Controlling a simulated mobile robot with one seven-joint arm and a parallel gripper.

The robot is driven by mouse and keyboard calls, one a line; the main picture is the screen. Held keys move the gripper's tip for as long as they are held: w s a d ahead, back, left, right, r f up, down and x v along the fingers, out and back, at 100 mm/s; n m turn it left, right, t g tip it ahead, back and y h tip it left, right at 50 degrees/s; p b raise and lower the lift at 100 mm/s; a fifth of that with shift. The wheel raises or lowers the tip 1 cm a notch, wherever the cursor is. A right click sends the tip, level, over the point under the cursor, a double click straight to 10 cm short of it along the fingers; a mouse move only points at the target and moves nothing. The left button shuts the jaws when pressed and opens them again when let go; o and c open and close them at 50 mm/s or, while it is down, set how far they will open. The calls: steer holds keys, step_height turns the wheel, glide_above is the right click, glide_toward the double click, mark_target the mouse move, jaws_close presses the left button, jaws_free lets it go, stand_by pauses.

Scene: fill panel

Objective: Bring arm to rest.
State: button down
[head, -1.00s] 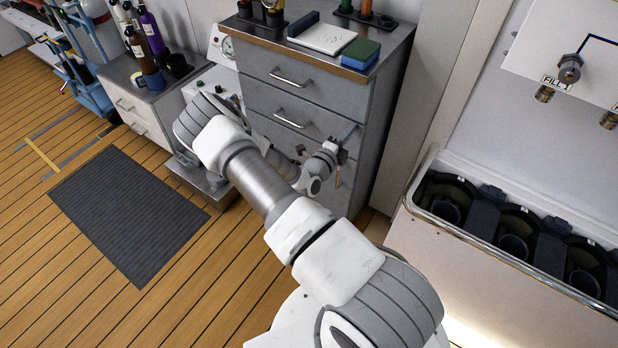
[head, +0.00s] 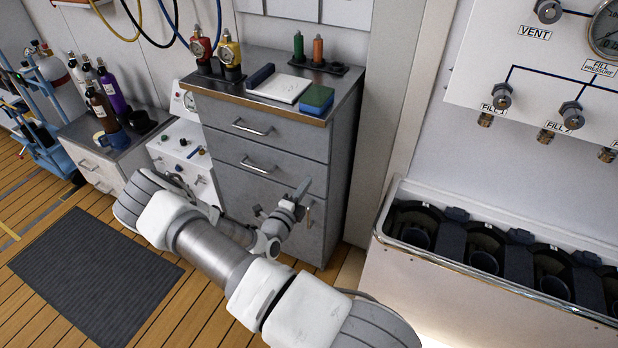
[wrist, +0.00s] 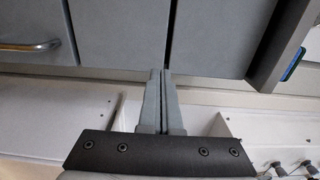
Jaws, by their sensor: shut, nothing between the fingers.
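My gripper (head: 302,188) is in front of the grey drawer cabinet (head: 265,144), low and left of the fill trough in the head view. In the wrist view my gripper (wrist: 160,75) has its two grey fingers together with nothing between them. Beyond the fingertips lie grey cabinet fronts (wrist: 112,30) and a pale ledge. My arm is folded, with its elbow out to the left over the floor. I cannot tell the exact gap between the fingertips and the cabinet.
A metal-rimmed trough (head: 470,268) with black cylinder wells stands at the right, below the fill panel (head: 560,80). Gauges, a white pad and a green-blue sponge (head: 316,99) sit on the cabinet. A dark mat (head: 95,275) lies on open wooden floor at the left.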

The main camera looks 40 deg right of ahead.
steer(key=v, duration=0.8)
steer(key=s+a+r+m+g+y+p, duration=0.1)
steer(key=s+r+m+g+y+p, duration=0.2)
steer(key=r+m, duration=0.5)
steer(key=s+a+r+m+g+y+p, duration=0.1)
steer(key=s+r+m+g, duration=0.25)
steer(key=r+m, duration=0.5)
steer(key=s+a+r+m+g+y+p, duration=0.1)
steer(key=s+r+m+g+p, duration=0.15)
steer(key=r+m+g, duration=0.4)
steer(key=s+a+r+m+t+y+p, duration=0.2)
steer(key=s+a+r+m+t+y, duration=0.1)
steer(key=r+m, duration=0.3)
steer(key=s+a+r+m+t+y+p, duration=0.2)
steer(key=a+r+m, duration=0.4)
steer(key=r, duration=0.4)
steer(key=s+a+r+m+t+y+p, duration=0.1)
steer(key=s+a+r+m+t+y, duration=0.3)
steer(key=r+m, duration=0.3)
steer(key=shift+s+a+r+t+y+p, duration=0.3)
steer(key=shift+s+a+r+y+p, duration=0.1)
steer(key=shift+s+y, duration=0.4)
